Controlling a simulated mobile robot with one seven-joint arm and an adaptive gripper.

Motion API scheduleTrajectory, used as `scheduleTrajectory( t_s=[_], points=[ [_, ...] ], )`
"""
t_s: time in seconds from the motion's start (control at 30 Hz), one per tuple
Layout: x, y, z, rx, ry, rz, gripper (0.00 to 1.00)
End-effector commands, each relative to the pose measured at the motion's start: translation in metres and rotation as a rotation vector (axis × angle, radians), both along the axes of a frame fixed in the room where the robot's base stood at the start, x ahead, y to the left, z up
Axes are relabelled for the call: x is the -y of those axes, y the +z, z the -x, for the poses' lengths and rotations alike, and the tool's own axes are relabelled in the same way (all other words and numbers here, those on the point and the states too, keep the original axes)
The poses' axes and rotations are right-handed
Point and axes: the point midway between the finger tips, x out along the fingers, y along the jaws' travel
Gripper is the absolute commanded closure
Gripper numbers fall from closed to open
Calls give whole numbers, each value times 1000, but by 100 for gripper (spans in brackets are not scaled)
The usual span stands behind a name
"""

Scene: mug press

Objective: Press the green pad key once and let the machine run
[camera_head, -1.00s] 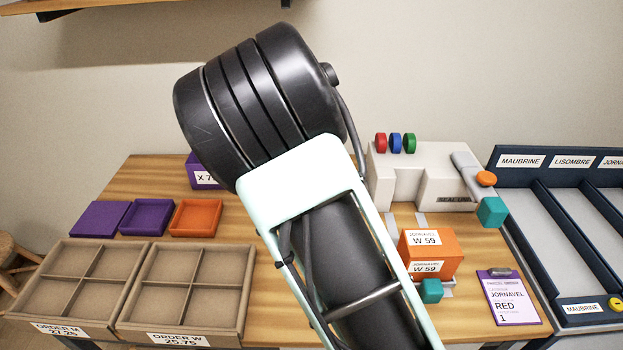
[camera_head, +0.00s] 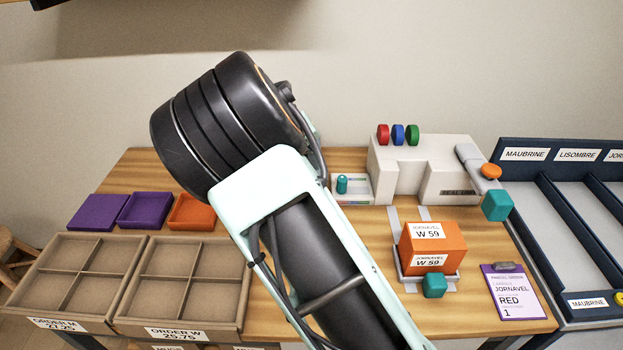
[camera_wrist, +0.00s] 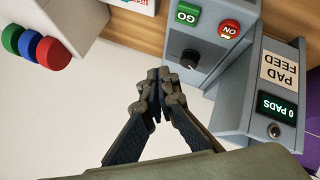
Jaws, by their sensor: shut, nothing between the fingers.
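A white press machine (camera_head: 425,165) stands at the back right in the head view. A red key (camera_head: 383,134), a blue key (camera_head: 397,133) and a green key (camera_head: 412,132) sit in a row on its top. In the wrist view the green key (camera_wrist: 12,38) is at the far left. My gripper (camera_wrist: 160,76) is shut and empty, apart from the keys. A grey unit lies beyond it with a green GO button (camera_wrist: 187,14), a red ON button (camera_wrist: 229,29) and a black knob (camera_wrist: 190,58). A PAD FEED unit (camera_wrist: 250,85) displays "0 PADS". My arm hides my gripper in the head view.
An orange box (camera_head: 434,243) marked W 59 sits in front of the machine, by a teal block (camera_head: 434,285). A lever with a teal end (camera_head: 497,206) is at its right. An order clipboard (camera_head: 513,292) lies nearby. Divided trays (camera_head: 190,244) stand left.

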Motion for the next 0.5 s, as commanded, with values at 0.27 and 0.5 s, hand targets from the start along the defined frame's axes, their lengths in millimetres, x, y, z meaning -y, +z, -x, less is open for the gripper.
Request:
scheduleTrajectory(
  t_s=[0.27, 0.5],
  points=[
    [0, -43, 0, -1, 0, 1, 100],
    [0, -70, 0, 1, 0, -1, 100]
  ],
)
